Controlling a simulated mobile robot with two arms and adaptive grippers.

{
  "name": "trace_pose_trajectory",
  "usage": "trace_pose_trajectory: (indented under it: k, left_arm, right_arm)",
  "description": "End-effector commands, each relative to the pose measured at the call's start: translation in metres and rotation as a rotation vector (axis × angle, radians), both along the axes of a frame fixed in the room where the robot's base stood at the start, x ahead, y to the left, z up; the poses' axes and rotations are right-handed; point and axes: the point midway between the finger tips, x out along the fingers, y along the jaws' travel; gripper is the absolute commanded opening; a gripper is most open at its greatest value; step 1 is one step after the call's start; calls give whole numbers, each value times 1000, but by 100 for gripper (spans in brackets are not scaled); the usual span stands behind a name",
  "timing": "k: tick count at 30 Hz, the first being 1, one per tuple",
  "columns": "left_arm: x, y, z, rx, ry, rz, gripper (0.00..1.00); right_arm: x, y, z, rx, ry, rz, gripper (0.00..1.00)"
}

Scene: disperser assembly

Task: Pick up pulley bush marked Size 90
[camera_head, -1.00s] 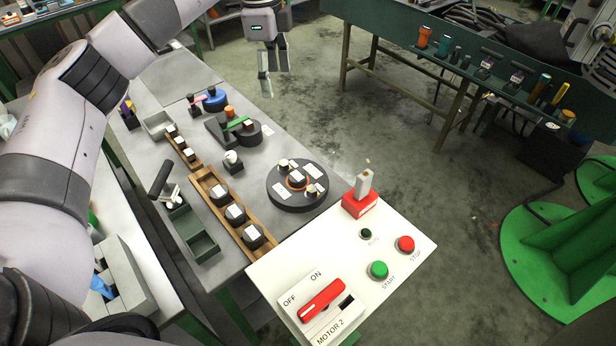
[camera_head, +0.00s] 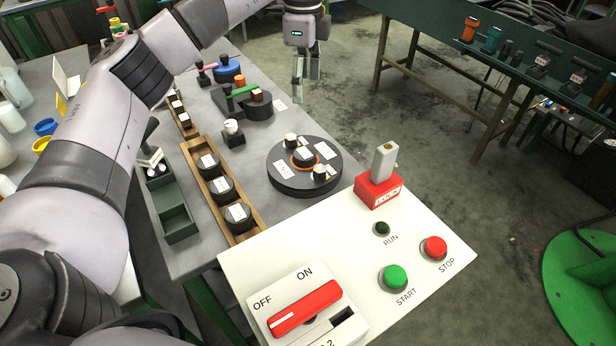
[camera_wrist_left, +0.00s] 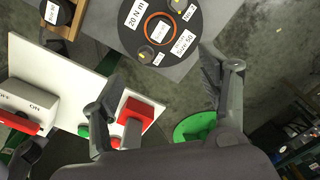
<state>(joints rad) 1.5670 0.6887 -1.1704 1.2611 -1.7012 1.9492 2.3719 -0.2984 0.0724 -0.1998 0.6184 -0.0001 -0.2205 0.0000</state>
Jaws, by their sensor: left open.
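Several dark round bushes with white labels stand in a long wooden tray (camera_head: 187,152): a near bush (camera_head: 238,217), a middle bush (camera_head: 223,190) and a far bush (camera_head: 208,166). Their label text is too small to read in the head view. One labelled bush (camera_wrist_left: 58,12) shows at the top left of the wrist view, its marking not clearly legible. My left gripper (camera_head: 306,80) is open and empty, hanging past the table's right side, away from the tray. In the wrist view, its spread fingers (camera_wrist_left: 160,88) have nothing between them. My right gripper is not in view.
A round dark plate (camera_head: 290,183) with labels and small parts stands right of the tray. A white control panel (camera_head: 345,250) with a red lock block (camera_head: 378,190) is in front. A green bin (camera_head: 180,224) is left of the tray.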

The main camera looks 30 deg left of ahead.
Motion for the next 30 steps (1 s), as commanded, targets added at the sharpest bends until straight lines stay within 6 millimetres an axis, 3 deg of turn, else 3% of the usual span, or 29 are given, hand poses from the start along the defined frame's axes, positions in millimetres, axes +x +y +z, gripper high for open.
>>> trace_pose_trajectory:
  k: [1, 4, 8, 21, 30]
  left_arm:
    - [0, 0, -13, 0, -2, 0, 69]
    - [0, 0, -18, -1, -1, 0, 69]
    - [0, 0, -29, 0, 2, -1, 69]
    - [-1, 0, -119, 0, 2, -1, 69]
    - [0, 0, -143, 0, 1, 0, 69]
  right_arm:
    - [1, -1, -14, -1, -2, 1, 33]
    - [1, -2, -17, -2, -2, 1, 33]
    - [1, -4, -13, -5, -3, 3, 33]
    - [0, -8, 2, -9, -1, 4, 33]
    - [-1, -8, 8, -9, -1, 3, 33]
